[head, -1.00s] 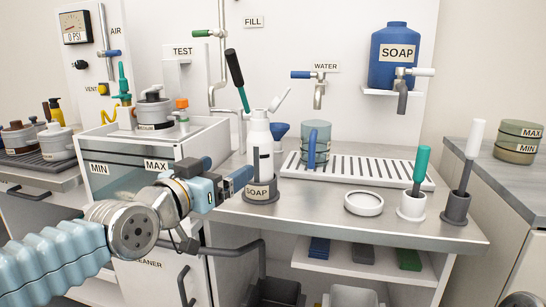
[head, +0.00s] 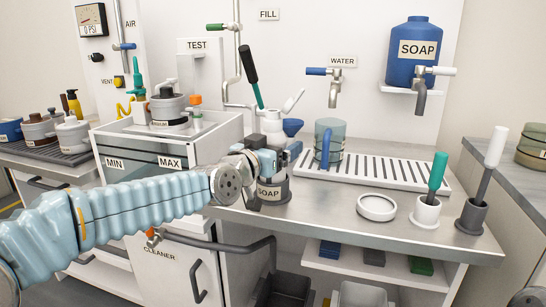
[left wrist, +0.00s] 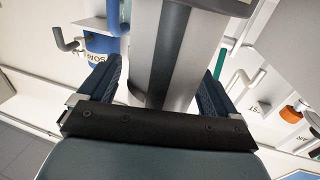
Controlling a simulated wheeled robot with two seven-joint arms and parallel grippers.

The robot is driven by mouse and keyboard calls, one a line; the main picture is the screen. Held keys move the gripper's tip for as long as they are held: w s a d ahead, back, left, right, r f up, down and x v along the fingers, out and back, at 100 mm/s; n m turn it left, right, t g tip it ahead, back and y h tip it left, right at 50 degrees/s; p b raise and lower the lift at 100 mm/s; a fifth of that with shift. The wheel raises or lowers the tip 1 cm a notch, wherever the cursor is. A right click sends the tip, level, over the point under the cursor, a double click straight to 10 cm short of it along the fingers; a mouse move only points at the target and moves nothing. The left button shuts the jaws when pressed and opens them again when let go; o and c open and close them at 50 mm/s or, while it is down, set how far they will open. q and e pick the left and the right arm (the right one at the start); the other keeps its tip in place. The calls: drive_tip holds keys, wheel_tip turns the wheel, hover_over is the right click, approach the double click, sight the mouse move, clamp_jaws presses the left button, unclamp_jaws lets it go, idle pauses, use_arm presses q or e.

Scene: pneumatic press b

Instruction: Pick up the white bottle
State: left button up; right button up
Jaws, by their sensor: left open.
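In the left wrist view, the open fingers of my left gripper (left wrist: 157,88) lie on either side of the pale bottle body (left wrist: 178,65), which has a dark vertical strip. I cannot tell whether either finger touches it. My right gripper is not in view.
A washing cabinet (head: 140,150) with MIN and MAX labels is left of the bottle. A slotted drain tray (head: 400,177) with a blue-handled mug (head: 327,145) is to the right.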

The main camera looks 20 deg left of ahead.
use_arm(q)
drive_tip(key=shift+w+d, duration=0.1)
drive_tip(key=shift+w, duration=0.4)
drive_tip(key=shift+c, duration=0.2)
drive_tip(key=c, duration=1.2)
drive_tip(key=shift+r, duration=0.15)
